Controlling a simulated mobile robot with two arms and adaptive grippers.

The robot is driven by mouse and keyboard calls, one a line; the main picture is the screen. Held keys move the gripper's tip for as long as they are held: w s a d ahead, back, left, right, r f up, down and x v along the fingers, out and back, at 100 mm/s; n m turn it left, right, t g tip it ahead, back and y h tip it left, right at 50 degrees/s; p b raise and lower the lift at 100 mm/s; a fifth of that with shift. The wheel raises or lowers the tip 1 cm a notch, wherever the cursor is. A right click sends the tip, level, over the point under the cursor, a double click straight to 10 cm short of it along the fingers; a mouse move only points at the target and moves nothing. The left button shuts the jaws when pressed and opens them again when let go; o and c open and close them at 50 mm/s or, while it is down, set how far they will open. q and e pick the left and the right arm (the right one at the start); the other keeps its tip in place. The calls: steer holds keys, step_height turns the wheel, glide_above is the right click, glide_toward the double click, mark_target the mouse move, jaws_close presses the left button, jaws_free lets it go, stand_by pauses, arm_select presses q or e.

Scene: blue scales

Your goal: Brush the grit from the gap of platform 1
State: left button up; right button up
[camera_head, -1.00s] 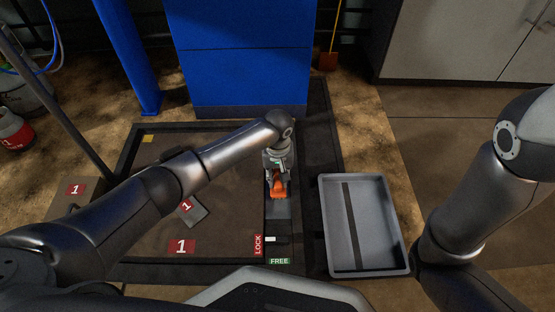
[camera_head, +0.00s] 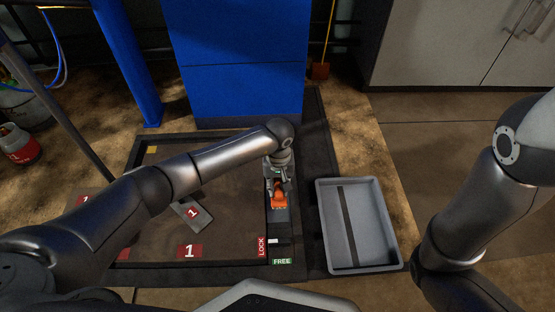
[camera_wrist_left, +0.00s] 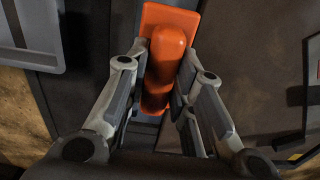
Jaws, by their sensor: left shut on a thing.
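Platform 1 (camera_head: 165,220) is a brown plate in a dark frame, with a red "1" label near its front edge. The gap (camera_head: 267,205) along its right side shows as a dark strip, partly hidden by my arm. My left gripper (camera_head: 278,188) is shut on an orange-handled tool (camera_head: 279,201), over the dark strip beside the platform's right edge. In the left wrist view the orange handle (camera_wrist_left: 168,60) sits between the fingers. Its lower end and any bristles are hidden, and no grit can be made out. My right gripper is out of view.
A grey tray (camera_head: 380,225) stands on the floor right of the frame. A white slider (camera_head: 272,241) sits by the LOCK and FREE labels. A blue column (camera_head: 240,80) stands behind. A grey plate (camera_head: 198,218) lies on the platform. A red gas bottle is far left.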

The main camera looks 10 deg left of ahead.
arm_select(q)
steer(key=shift+r+p, duration=0.85)
steer(key=shift+r, duration=0.6)
